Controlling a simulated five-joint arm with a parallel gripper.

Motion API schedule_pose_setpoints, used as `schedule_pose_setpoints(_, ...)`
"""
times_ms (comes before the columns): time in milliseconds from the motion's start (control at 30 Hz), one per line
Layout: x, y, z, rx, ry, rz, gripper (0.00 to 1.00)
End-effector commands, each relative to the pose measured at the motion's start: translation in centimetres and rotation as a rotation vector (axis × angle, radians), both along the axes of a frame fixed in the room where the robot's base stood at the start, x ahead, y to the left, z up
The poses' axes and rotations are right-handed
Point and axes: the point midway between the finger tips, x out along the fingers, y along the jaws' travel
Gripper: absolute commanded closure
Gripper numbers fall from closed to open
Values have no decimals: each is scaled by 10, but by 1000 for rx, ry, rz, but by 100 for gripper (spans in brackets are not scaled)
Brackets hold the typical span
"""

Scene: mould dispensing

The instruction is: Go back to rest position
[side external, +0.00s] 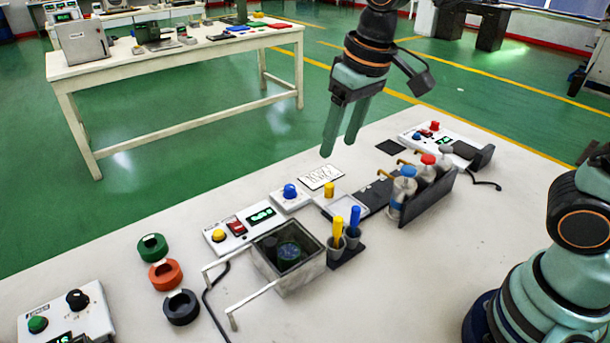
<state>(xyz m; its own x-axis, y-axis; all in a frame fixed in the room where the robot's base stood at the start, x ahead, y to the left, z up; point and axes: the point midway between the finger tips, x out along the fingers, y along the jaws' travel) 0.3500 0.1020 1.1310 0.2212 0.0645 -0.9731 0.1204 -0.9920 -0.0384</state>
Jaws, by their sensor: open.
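My gripper (340,147) hangs above the far edge of the white table, its two green fingers pointing down. The fingers are apart with nothing between them. It is up in the air, clear of the things below, over the area of a white card with writing (321,177) and a dark square pad (391,147).
Below stand a metal bath (289,270), a blue-knobbed box (290,196), a yellow-handled tool (338,232) and a blue-handled one (354,218) in cups, and a rack of bottles (428,203). Green (152,247), orange (165,274) and black rings (181,307) lie left.

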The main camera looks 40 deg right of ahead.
Motion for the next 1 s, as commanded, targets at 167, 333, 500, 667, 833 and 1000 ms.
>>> schedule_pose_setpoints(167, -26, -49, 9, 6, -112, -57, 41)
schedule_pose_setpoints(333, -48, -82, 6, -5, -200, -98, 41)
schedule_pose_setpoints(500, -62, -98, 1, -18, -253, -120, 41)
schedule_pose_setpoints(667, -65, -103, -1, -23, -265, -127, 41)
schedule_pose_setpoints(833, -65, -103, -1, -22, -265, -125, 41)
schedule_pose_setpoints(1000, -65, -102, -1, -23, -264, -125, 41)
